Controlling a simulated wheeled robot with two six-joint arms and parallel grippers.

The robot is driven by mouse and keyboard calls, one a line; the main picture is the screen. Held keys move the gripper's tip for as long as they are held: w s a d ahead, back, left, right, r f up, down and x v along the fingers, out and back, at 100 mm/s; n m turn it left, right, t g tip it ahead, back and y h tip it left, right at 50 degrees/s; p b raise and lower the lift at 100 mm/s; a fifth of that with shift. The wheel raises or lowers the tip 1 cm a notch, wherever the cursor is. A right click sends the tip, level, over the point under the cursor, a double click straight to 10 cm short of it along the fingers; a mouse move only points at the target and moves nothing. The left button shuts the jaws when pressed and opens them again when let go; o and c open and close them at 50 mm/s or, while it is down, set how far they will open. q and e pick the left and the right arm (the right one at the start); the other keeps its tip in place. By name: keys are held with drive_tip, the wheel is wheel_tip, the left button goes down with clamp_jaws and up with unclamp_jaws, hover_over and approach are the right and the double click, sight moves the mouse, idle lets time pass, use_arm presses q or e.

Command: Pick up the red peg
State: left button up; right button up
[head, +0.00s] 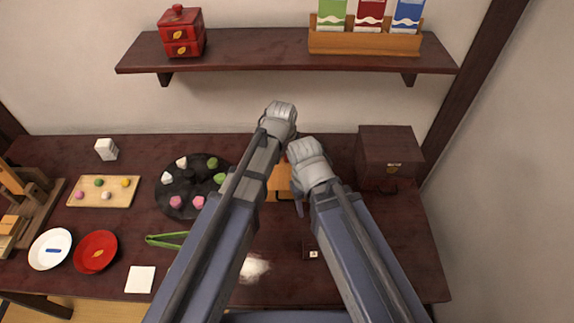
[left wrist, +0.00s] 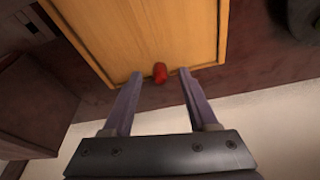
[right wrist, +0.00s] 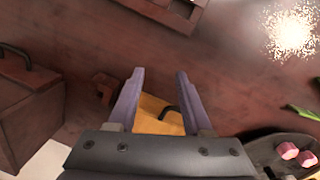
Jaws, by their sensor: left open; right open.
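The red peg (left wrist: 160,72) shows in the left wrist view as a small rounded red piece at the edge of a yellow wooden board or box (left wrist: 150,25). My left gripper (left wrist: 160,76) is open, with the peg between its fingertips in the picture; I cannot tell its height above the peg. My right gripper (right wrist: 160,72) is open and empty, over or near the same wooden piece (right wrist: 155,112), which has a dark handle. In the head view my arms hide the peg and most of the wooden piece (head: 279,181).
A dark brown box (head: 388,152) stands to the right. A round black tray (head: 190,180) with several sweets lies to the left, with green tongs (head: 166,240) in front of it. A shelf (head: 260,56) hangs on the wall above. My two arms are close together.

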use_arm(q)
drive_tip(key=shift+f, duration=0.2)
clamp_jaws()
idle(0.3)
